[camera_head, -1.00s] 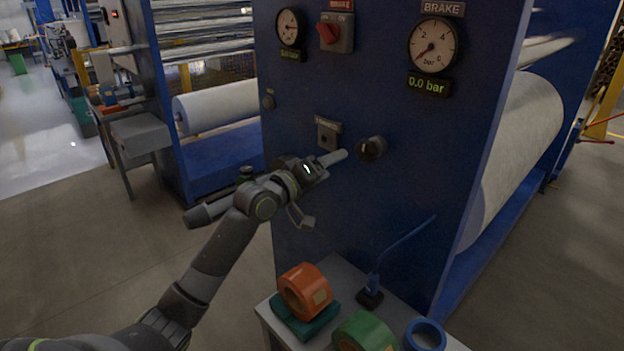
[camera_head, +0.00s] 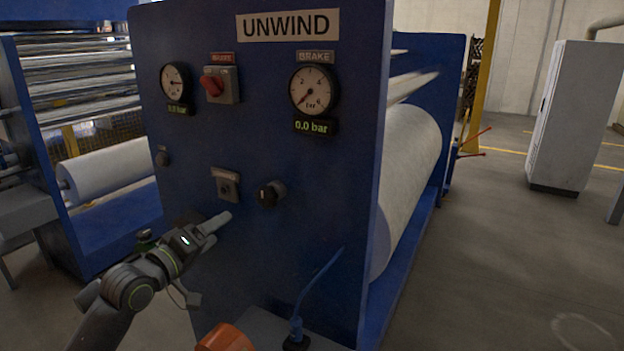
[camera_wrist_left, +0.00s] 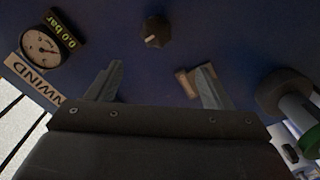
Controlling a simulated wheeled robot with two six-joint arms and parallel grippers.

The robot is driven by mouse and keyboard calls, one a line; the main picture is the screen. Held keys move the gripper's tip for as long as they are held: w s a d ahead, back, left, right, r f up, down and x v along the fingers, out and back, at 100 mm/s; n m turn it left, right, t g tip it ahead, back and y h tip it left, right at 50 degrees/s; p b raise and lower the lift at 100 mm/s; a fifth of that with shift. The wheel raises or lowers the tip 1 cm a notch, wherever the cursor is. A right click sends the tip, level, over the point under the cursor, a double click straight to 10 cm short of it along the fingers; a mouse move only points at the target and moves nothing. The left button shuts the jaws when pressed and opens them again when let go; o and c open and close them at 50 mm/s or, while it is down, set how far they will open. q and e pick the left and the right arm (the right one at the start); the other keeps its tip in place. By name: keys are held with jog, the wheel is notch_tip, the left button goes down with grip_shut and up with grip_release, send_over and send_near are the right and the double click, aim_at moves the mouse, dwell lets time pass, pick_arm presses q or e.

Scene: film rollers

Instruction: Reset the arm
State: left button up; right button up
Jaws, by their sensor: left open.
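My left gripper (camera_head: 214,225) is open in front of the blue unwind panel (camera_head: 300,225), below a small key-type switch (camera_head: 227,187) and lower left of a black knob (camera_head: 270,194). In the left wrist view, the two fingers of the left gripper (camera_wrist_left: 157,84) are spread apart with nothing between them. The black knob (camera_wrist_left: 157,31) lies beyond the fingertips there, and the small switch's plate is partly behind the right-hand finger. I cannot tell whether a fingertip touches the panel. My right gripper is not in view.
The panel carries a brake gauge (camera_head: 314,91), a second gauge (camera_head: 174,81) and a red rotary switch (camera_head: 217,85). An orange tape roll (camera_head: 226,338) shows at the bottom edge. A white film roll (camera_head: 412,165) is right of the panel. Open floor lies farther right.

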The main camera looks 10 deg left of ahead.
pick_arm(q)
jog(key=s+d+f+m+g+y, duration=0.1)
jog(key=s+f+m+g+y, duration=0.15)
jog(key=s+f, duration=0.7)
jog(key=s+f+m+g+y, duration=0.15)
jog(key=s+f+g, duration=0.35)
jog(key=f, duration=0.7)
jog(key=s+a+f+m+g+y, duration=0.1)
jog(key=s+f+g+y, duration=0.2)
jog(key=s, duration=0.9)
jog(key=s+a+f+m+g+y, duration=0.1)
jog(key=s+f+g, duration=0.3)
jog(key=s, duration=0.9)
jog(key=s+d+f+b+x, duration=0.1)
jog(key=s+d+x, duration=0.15)
jog(key=x, duration=1.05)
jog(key=s+d+f+b+x, duration=0.1)
jog(key=s+x, duration=0.2)
jog(key=x, duration=1)
jog(key=s+f+b, duration=0.1)
jog(key=s+f, duration=0.6)
jog(key=f, duration=0.2)
jog(key=s+d+f+g+h+b, duration=0.1)
jog(key=s+f, duration=0.6)
jog(key=f, duration=0.2)
jog(key=shift+f, duration=0.4)
